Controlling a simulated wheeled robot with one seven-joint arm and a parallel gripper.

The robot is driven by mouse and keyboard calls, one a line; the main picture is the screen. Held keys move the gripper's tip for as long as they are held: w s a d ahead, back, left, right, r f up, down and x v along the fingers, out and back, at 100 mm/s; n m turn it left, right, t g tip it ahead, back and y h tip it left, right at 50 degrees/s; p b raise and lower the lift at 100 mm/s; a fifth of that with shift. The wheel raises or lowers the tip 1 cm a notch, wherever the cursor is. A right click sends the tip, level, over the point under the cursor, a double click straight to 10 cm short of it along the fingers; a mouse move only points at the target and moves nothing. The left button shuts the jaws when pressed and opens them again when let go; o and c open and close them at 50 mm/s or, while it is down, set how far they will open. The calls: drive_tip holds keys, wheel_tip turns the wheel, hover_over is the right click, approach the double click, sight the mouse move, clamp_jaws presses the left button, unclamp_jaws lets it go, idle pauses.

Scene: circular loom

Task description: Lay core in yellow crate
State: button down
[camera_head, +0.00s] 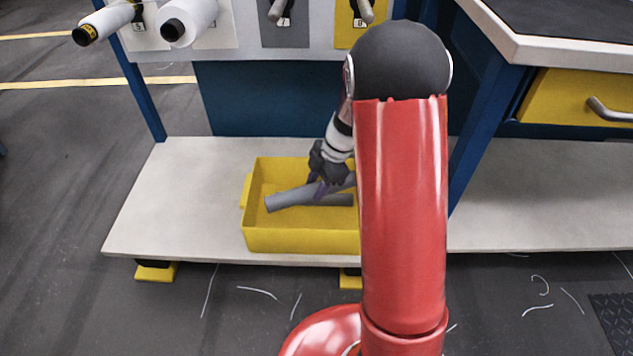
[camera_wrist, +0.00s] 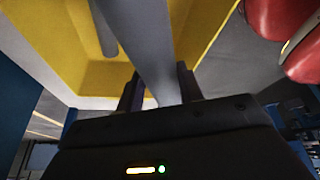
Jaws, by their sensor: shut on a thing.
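The yellow crate (camera_head: 300,240) stands on the pale low shelf, its right part hidden behind my red arm. My gripper (camera_head: 320,187) is inside the crate's outline, pointing down, and is shut on a grey core (camera_head: 288,198). The held core lies slanted across a second grey core (camera_head: 335,200) in the crate; whether they touch, I cannot tell. In the wrist view the held core (camera_wrist: 145,45) runs between the two dark fingers (camera_wrist: 160,95), with the crate (camera_wrist: 70,45) behind it and part of the other core (camera_wrist: 103,30) at its left.
The pale shelf (camera_head: 170,200) is bare left of the crate and right of my arm (camera_head: 560,205). White rolls (camera_head: 190,18) hang on pegs above. A blue post (camera_head: 140,95) stands at the left. A yellow drawer (camera_head: 570,95) is at the right. White scraps lie on the floor.

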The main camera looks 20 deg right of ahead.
wheel_tip(320, 180, down, 10)
drive_tip(key=b, duration=0.9)
drive_tip(key=shift+f, duration=2.15)
drive_tip(key=shift+f, duration=0.45)
drive_tip(key=c, duration=0.8)
unclamp_jaws()
drive_tip(key=shift+f, duration=0.1)
drive_tip(key=shift+c, duration=0.2)
drive_tip(key=p+v, duration=0.1)
drive_tip(key=v, duration=0.7)
drive_tip(key=shift+p, duration=0.3)
